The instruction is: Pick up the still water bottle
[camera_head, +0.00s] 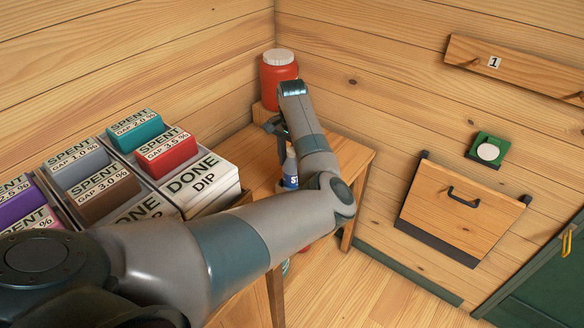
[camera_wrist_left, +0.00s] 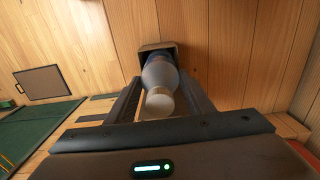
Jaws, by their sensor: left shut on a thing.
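The bottle (camera_head: 291,172) has a pale cap and a blue label with a partly hidden "S". In the head view it shows at the small wooden table, largely covered by my left arm. My left gripper (camera_head: 282,140) reaches down over the table from above. In the left wrist view the bottle (camera_wrist_left: 160,76) is between the two dark fingers, its cap toward the camera. The left gripper (camera_wrist_left: 158,98) is shut on it. The bottle's lower end is hard to see, and I cannot tell whether it touches the table. My right gripper is not in view.
A red jar with a white lid (camera_head: 279,72) stands in the corner behind the gripper. A small brown box (camera_wrist_left: 157,46) lies beyond the bottle. The wooden table (camera_head: 348,156) has bare space at right. Labelled boxes (camera_head: 167,152) fill a rack at left.

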